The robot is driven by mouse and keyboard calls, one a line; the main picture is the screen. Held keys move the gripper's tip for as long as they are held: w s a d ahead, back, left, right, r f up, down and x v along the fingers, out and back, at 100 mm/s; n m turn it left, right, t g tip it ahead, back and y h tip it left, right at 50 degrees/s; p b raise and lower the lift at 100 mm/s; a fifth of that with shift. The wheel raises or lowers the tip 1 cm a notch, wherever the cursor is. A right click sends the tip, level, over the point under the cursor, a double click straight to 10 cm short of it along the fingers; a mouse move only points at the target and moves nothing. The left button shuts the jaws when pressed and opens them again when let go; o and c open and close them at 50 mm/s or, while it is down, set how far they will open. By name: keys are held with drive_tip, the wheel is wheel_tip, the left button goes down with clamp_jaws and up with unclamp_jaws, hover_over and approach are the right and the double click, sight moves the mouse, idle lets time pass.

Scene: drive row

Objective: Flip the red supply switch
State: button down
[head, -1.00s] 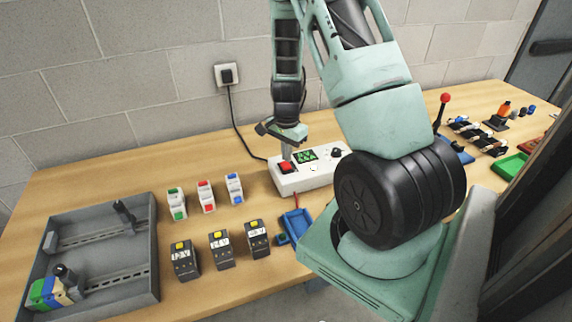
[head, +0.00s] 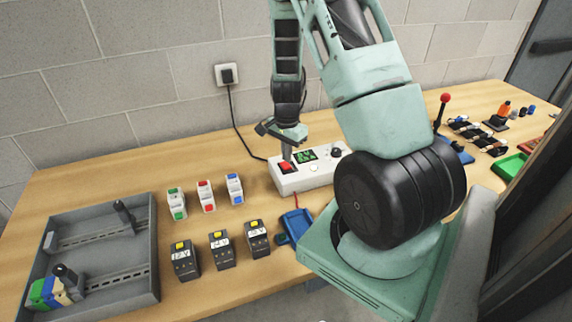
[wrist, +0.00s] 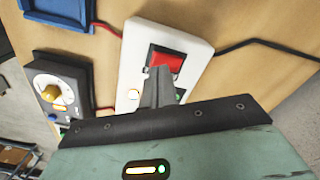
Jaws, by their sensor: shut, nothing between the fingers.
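The red supply switch (head: 285,167) is a red rocker at the left end of a white power supply box (head: 318,177) on the bench. In the wrist view, the red switch (wrist: 166,61) sits in a dark frame on the white box (wrist: 193,50). My gripper (head: 287,154) is shut and empty, pointing down at the switch. In the wrist view its fingertips (wrist: 158,74) overlap the near edge of the red rocker. I cannot tell whether they touch it. The box has a green display (head: 306,155) and a black knob (head: 336,153).
A black cable runs from the box to a wall socket (head: 228,75). A blue tray (head: 298,222) lies in front. Several white modules (head: 206,196), black modules (head: 221,250) and a grey tray (head: 152,283) stand left. A yellow-knobbed device (wrist: 50,92) sits beside the box.

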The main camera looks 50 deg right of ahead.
sight(286, 166)
drive_tip(key=shift+f+b, duration=1)
drive_tip(key=shift+f, duration=0.25)
idle(0.5)
drive_tip(key=shift+r, duration=0.2)
drive_tip(key=shift+r+p, duration=3)
drive_tip(key=shift+r, duration=0.4)
drive_tip(key=shift+a, duration=0.1)
